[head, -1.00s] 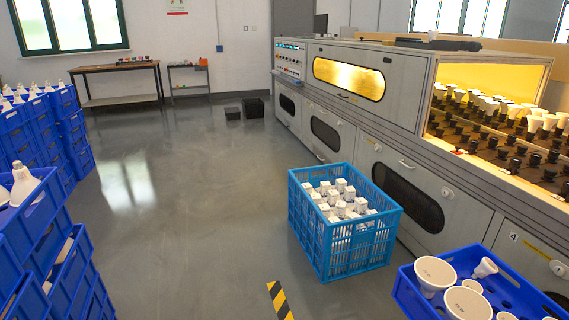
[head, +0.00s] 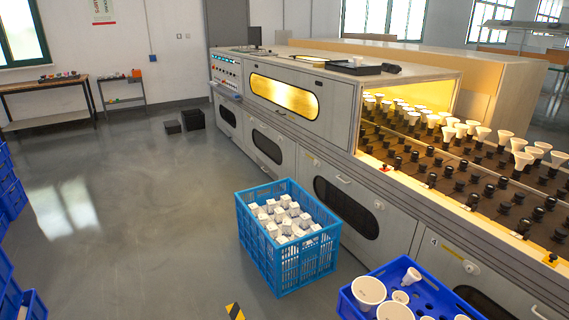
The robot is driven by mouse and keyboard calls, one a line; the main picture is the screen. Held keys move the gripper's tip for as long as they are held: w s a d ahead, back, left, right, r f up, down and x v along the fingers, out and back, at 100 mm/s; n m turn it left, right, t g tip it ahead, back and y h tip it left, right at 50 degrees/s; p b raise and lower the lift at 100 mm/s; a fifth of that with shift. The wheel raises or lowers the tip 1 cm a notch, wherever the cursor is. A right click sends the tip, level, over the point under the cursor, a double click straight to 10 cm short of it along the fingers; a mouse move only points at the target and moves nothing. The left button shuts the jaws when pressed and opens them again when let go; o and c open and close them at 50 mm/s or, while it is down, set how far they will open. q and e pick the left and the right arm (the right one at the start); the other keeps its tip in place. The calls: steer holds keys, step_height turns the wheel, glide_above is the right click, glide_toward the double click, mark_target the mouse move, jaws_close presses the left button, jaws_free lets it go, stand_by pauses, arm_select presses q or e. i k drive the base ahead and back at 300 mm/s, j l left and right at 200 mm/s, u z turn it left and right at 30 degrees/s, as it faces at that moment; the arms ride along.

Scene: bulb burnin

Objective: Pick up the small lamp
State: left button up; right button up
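A blue tray (head: 347,301) at the lower right holds several white lamps of different sizes. A small white lamp (head: 411,276) lies tilted at its far side. Another small round white lamp (head: 400,297) sits in front of it. Two larger lamps with wide round faces, one at the left (head: 368,291) and one nearer the bottom edge (head: 395,311), stand beside them. The frame's bottom edge cuts off part of the tray. I cannot tell which one is the task's small lamp. Neither of my grippers is in view.
A blue crate (head: 289,270) of white boxes stands on the floor. A long grey machine (head: 305,113) runs along the right, its lit open bay (head: 470,165) holding sockets and white lamps. Blue crates (head: 8,185) edge the left.

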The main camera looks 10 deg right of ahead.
mark_target(411, 276)
steer(key=z, duration=1.4)
steer(key=i+l+u, duration=0.1)
steer(key=l, duration=0.25)
steer(key=i+l+u, duration=0.1)
steer(key=l, duration=0.25)
steer(key=i+l, duration=0.25)
steer(key=i+l+u, duration=0.15)
steer(key=l, duration=0.35)
